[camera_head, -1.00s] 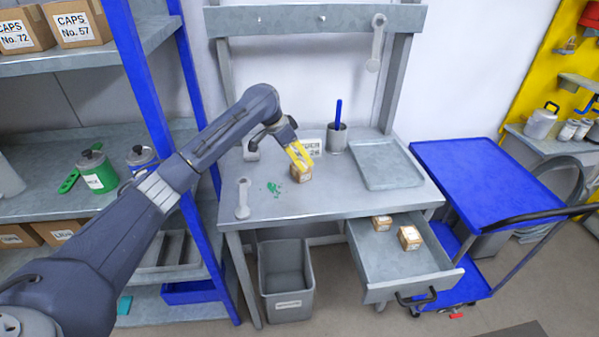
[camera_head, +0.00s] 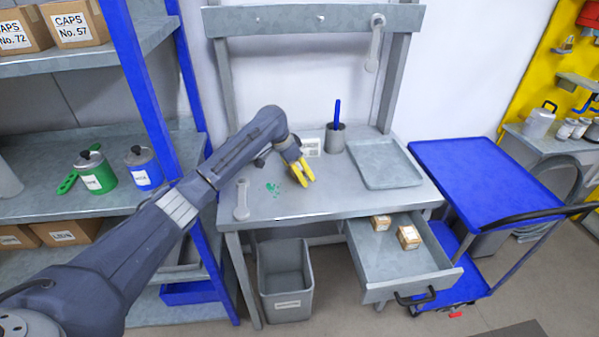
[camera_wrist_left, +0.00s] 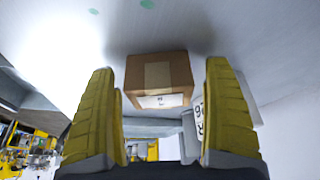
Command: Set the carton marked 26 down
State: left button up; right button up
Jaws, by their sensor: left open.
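A small brown carton (camera_wrist_left: 158,75) with a pale tape strip and a white label shows in the left wrist view. Its label is too small to read surely. It is between the yellow fingers of my left gripper (camera_wrist_left: 160,115), with a gap on each side, and appears to rest on the grey worktop. In the head view my left gripper (camera_head: 303,171) is low over the workbench (camera_head: 335,200), and the carton is not clearly visible there. The gripper is open. A white card (camera_head: 311,147) stands behind it; part of its print shows in the wrist view. My right gripper is out of view.
A grey tray (camera_head: 384,163) and a cup with a blue tool (camera_head: 335,137) stand at the back right. The open drawer (camera_head: 385,262) holds two small cartons (camera_head: 409,237). A blue cart (camera_head: 485,180) stands right.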

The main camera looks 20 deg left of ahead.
pick_arm(q)
jog(key=shift+f, duration=0.2)
jog(key=c, duration=1.4)
jog(key=shift+o, duration=0.2)
jog(key=shift+w+r, duration=0.1)
